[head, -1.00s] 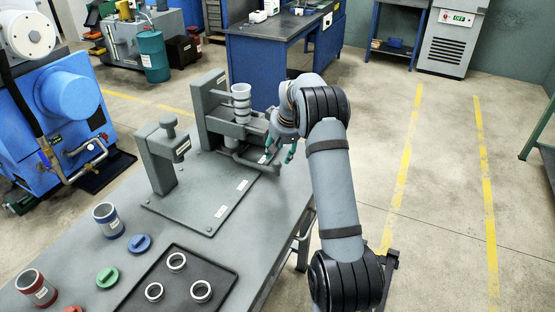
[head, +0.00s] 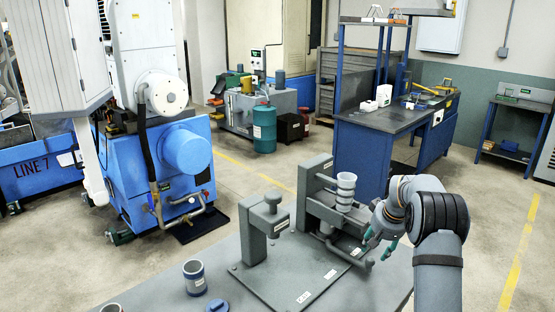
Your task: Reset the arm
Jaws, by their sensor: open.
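My gripper (head: 377,245) is at the right side of the head view, with its teal fingertips apart and nothing visible between them. It hangs just right of the grey ring grinder fixture (head: 317,187), close to a grey bar at its front; I cannot tell whether they touch. A stack of light metal rings (head: 345,192) stands upright on the fixture, left of my gripper. A second grey post (head: 256,240) stands on the same base plate (head: 300,272). My arm bends down to the right edge of the bench.
On the grey bench (head: 225,279), a blue-banded cup (head: 194,277) and a blue knobbed piece (head: 217,305) stand at the front left. A large blue machine (head: 186,150) is at left. A blue workbench (head: 361,149) stands behind. Open floor with yellow lines lies right.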

